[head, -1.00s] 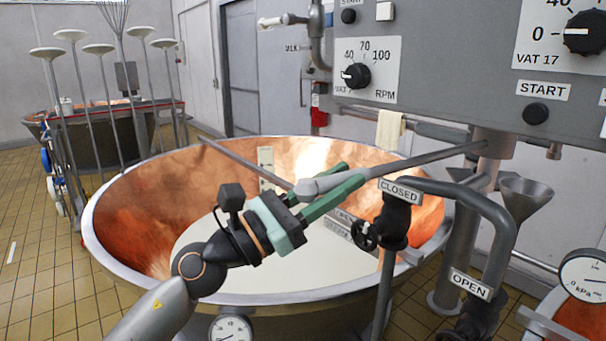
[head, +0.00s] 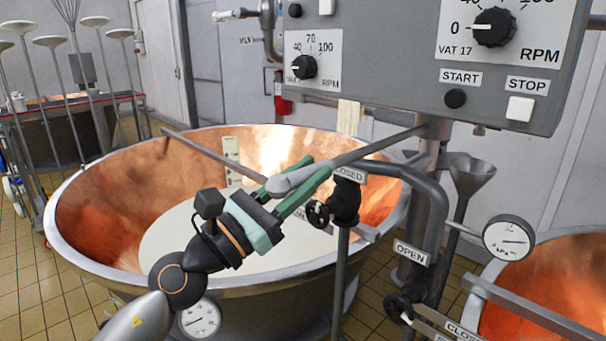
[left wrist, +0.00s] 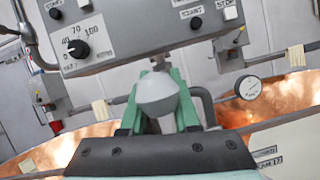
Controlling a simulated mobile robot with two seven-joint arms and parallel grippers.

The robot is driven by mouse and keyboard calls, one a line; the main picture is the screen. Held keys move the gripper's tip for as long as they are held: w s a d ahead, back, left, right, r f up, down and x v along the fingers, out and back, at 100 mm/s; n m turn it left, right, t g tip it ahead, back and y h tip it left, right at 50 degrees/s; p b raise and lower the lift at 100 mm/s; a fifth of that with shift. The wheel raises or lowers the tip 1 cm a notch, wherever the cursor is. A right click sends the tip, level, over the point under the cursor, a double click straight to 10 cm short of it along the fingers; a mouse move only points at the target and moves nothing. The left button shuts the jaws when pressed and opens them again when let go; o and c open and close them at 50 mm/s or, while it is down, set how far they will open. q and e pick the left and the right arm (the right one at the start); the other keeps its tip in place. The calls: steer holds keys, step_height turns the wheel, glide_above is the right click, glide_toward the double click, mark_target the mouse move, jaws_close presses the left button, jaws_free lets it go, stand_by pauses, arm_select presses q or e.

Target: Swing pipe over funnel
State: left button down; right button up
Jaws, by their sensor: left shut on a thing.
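My left gripper (head: 308,174) reaches over the large copper vat (head: 110,190), its green fingers closed around a grey pipe-like bar (head: 375,150). The bar's thick rounded end shows at the jaws, and the bar runs up right to a post under the control panel. In the left wrist view this rounded grey end (left wrist: 157,95) sits between the green fingers. The funnel (head: 471,175) stands right of the post, apart from the bar's held end. A bent grey pipe (head: 432,200) stands between vat and funnel. My right gripper is not visible.
The control panel (head: 400,60) hangs above the bar. A valve (head: 343,203) and pressure gauge (head: 509,238) stand near the bent pipe. A second copper vat (head: 540,290) is at the lower right. Tall discs on stems (head: 55,42) stand at the left.

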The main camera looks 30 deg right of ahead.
arm_select(q)
steer(key=shift+s+r, duration=0.1)
steer(key=shift+r, duration=0.4)
steer(key=c, duration=0.7)
jaws_free()
steer(key=shift+f, duration=0.1)
steer(key=shift+c, duration=0.2)
steer(key=shift+o, duration=0.4)
steer(key=shift+f, duration=0.2)
steer(key=shift+a, duration=0.1)
steer(key=b+v, duration=0.2)
steer(key=v, duration=1)
steer(key=shift+a, duration=0.15)
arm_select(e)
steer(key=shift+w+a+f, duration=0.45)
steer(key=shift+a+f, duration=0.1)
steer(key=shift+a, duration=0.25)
arm_select(q)
steer(key=shift+f, duration=0.1)
